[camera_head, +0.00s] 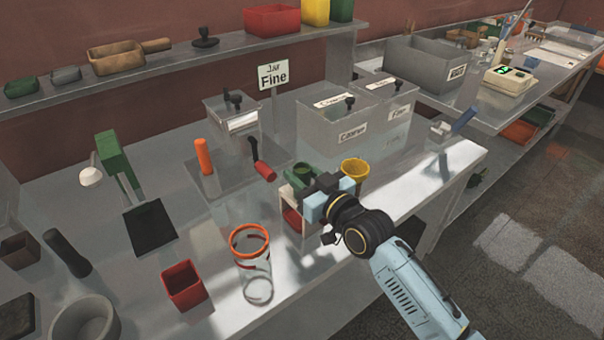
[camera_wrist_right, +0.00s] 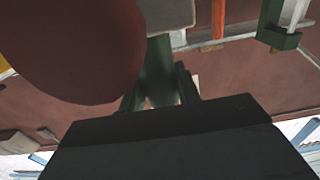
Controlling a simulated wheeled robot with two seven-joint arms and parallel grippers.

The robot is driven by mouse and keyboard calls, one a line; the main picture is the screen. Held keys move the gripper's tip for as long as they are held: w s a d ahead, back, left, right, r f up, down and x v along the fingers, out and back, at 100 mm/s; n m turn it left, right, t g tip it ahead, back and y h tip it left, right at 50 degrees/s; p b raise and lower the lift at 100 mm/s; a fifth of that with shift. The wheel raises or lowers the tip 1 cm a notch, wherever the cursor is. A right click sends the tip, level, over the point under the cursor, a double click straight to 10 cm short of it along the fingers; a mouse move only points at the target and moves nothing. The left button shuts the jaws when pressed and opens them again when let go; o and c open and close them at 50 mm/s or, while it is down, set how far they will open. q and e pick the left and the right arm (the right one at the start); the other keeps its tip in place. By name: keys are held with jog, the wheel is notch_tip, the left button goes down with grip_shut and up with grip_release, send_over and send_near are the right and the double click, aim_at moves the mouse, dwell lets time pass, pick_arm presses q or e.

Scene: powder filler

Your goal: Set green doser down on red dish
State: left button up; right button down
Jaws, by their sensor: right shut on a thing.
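The green doser (camera_head: 301,172) is at the fingers of my right gripper (camera_head: 308,197), above the front right part of the steel bench. My right gripper is shut on it and partly hides it. In the right wrist view, a dark green part (camera_wrist_right: 158,75) shows between the fingers. A red round piece (camera_head: 292,219), which looks like the red dish, sits just below the gripper by a pale frame. A large dark red rounded shape (camera_wrist_right: 80,45) fills the upper left of the wrist view. I cannot tell whether doser and dish touch. My left gripper is not in view.
A yellow funnel (camera_head: 355,169) stands close to the right of my gripper. A clear jar with an orange rim (camera_head: 249,240) and a red square cup (camera_head: 185,286) stand to the left. Grey bins (camera_head: 350,130) stand behind.

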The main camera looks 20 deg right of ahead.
jog(key=c, duration=0.9)
grip_release()
jog(key=v, duration=1.3)
jog(key=s+d+f+m+g+h, duration=0.1)
jog(key=s+f+g+h, duration=0.2)
jog(key=s+f+g, duration=0.6)
jog(key=s+d+f+m+g+h, duration=0.1)
jog(key=s+f+g+h, duration=0.4)
jog(key=s, duration=0.6)
notch_tip(320, 180, down, 26)
jog(key=s+y, duration=0.2)
jog(key=shift+g, duration=0.9)
jog(key=s+d+f, duration=0.1)
jog(key=s+f, duration=0.9)
jog(key=s+d+f+b, duration=0.1)
jog(key=s+f, duration=0.4)
jog(key=s, duration=0.1)
jog(key=shift+s+d+f, duration=0.1)
jog(key=shift+s+d, duration=0.05)
jog(key=shift+d, duration=0.25)
